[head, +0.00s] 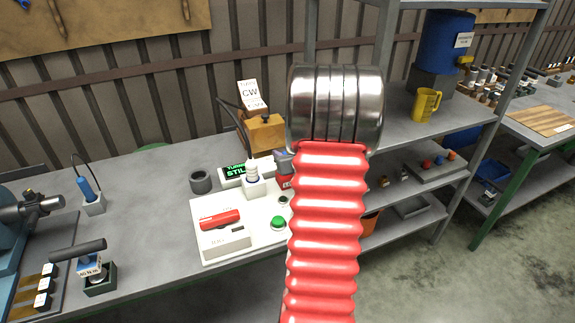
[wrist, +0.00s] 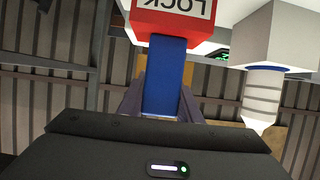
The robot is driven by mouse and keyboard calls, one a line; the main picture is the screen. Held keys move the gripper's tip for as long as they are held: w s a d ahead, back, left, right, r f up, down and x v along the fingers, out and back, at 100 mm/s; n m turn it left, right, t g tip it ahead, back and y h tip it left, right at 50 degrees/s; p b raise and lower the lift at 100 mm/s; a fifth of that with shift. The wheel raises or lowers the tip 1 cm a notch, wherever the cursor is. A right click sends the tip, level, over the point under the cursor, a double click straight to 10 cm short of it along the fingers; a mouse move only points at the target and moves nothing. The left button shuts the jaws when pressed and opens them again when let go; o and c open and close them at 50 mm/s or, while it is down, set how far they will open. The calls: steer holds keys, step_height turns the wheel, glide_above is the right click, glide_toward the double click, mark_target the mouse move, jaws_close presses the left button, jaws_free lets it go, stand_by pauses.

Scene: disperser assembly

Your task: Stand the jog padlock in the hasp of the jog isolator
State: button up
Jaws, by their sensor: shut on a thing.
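My gripper (wrist: 162,103) is shut on the blue stem in the wrist view. In the head view the grey gripper (head: 284,160) and the red block (head: 286,183) show only partly beside my red ribbed arm, over the back right of a white panel (head: 262,222). A red bar (head: 219,219) lies on the panel's left part. I cannot tell which fitting is the jog isolator; the arm covers the panel's right side.
A white block with a blue-ringed post (head: 252,181) stands just left of the gripper; the post also shows close by in the wrist view (wrist: 262,95). The left bench is partly clear.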

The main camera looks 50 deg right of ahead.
steer(key=shift+c, duration=1.4)
step_height(320, 180, up, 10)
